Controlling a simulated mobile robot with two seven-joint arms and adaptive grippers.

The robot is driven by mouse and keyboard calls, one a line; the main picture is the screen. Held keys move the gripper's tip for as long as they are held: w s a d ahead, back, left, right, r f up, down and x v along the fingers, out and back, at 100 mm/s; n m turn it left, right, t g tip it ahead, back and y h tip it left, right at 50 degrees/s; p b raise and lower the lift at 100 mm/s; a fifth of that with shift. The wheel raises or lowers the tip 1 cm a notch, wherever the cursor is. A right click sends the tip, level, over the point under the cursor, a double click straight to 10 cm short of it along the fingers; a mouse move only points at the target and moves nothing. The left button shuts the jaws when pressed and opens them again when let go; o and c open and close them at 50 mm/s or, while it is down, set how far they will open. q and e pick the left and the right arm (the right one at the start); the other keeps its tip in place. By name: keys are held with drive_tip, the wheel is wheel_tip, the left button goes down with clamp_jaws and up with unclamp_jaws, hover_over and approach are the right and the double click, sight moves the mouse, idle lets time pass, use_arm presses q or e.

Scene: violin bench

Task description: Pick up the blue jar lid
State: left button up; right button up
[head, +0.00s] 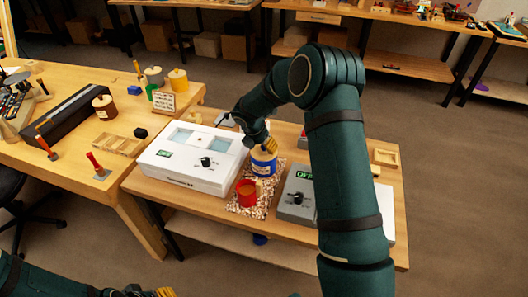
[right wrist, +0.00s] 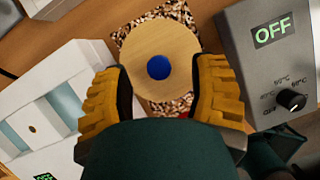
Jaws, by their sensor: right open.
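The blue jar (head: 263,166) stands on a speckled mat between two appliances. In the right wrist view its lid (right wrist: 158,38) is a round pale wooden disc with a blue knob (right wrist: 158,67) in the middle. My right gripper (right wrist: 163,95) is open above the jar, with one yellow finger on each side of the lid's near part. Nothing is held between the fingers. In the head view the right gripper (head: 267,145) hides part of the lid. My left gripper (head: 160,292) shows only partly at the bottom edge, away from the jar.
A red open pot (head: 247,192) stands just in front of the blue jar on the speckled mat (head: 240,209). A white appliance (head: 185,175) is to the left; a grey box (head: 297,207) reading OFF is to the right. More lidded jars stand on the left bench.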

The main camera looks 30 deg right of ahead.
sight(263, 146)
drive_tip(key=shift+x, duration=0.85)
clamp_jaws()
use_arm(q)
drive_tip(key=shift+f, duration=0.1)
use_arm(e)
wheel_tip(263, 146, up, 9)
drive_tip(key=shift+a+r+p, duration=0.1)
drive_tip(key=shift+p, duration=0.7)
drive_tip(key=shift+s+a+f+h, duration=0.1)
drive_tip(key=shift+f+h, duration=0.05)
drive_tip(key=shift+f, duration=0.4)
drive_tip(key=shift+s+a+f+h, duration=0.1)
drive_tip(key=shift+f+h, duration=0.05)
drive_tip(key=shift+f, duration=0.35)
wheel_tip(263, 146, down, 4)
drive_tip(key=b, duration=0.4)
drive_tip(key=shift+d+f, duration=0.1)
drive_tip(key=shift+f, duration=0.05)
use_arm(q)
drive_tip(key=shift+s+f+b, duration=0.25)
drive_tip(key=shift+s+f, duration=0.1)
drive_tip(key=shift+f, duration=0.5)
drive_tip(key=shift+s+f+b, duration=0.2)
drive_tip(key=shift+s+f, duration=0.15)
drive_tip(key=shift+f, duration=0.45)
use_arm(e)
drive_tip(key=shift+f, duration=1.05)
